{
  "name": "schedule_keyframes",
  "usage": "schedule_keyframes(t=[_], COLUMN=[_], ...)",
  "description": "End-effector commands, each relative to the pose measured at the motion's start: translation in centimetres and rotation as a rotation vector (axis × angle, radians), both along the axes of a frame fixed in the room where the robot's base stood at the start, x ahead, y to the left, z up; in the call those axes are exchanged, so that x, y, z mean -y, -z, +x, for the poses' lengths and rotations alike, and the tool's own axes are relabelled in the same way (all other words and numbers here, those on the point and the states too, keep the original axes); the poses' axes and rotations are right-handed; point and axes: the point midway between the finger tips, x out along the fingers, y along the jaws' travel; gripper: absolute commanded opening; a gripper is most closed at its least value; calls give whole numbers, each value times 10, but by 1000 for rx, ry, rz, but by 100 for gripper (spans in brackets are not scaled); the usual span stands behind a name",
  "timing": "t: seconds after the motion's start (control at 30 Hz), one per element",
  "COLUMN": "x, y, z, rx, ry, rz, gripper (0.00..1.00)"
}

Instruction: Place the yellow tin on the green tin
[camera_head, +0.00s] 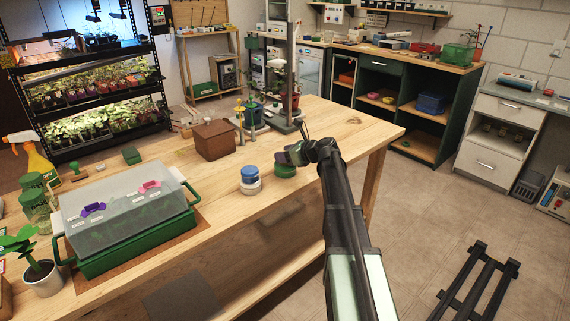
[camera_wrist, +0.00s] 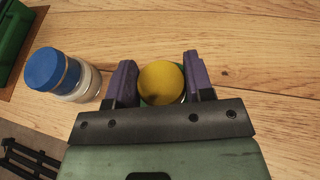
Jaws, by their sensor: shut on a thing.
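The yellow tin (camera_wrist: 161,82) is between the purple fingers of my gripper (camera_wrist: 159,80) in the wrist view, and the gripper is shut on it. In the head view my gripper (camera_head: 296,155) is right over the green tin (camera_head: 285,171), which stands on the wooden table. The yellow tin is hidden by the gripper there. In the wrist view the yellow tin covers nearly all of the green tin, with only a little green showing beside it. I cannot tell whether the two tins touch.
A blue tin (camera_head: 249,172) sits on a white tin (camera_head: 250,187) just left of the green tin. A brown box (camera_head: 214,140) and a stand (camera_head: 289,80) are farther back. A green tray with a clear cover (camera_head: 130,205) is at left. The table right of my gripper is clear.

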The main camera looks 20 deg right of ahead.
Motion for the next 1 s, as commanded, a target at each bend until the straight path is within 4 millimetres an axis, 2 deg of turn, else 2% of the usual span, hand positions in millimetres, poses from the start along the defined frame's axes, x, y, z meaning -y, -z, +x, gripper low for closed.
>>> schedule_keyframes(t=[0.27,0.3,0.47,0.7,0.8,0.87,1.0], x=[0,0,0,0,1,6,21], y=[2,2,0,0,-6,-10,-26], z=[0,0,0,0,-2,-10,-39], rx=[-1,-1,-1,-1,-1,-1,-1], ry=[0,0,0,0,1,2,3], rz=[-1,-1,-1,-1,-1,0,-1], gripper=[24,49,73,73,73,73,73])
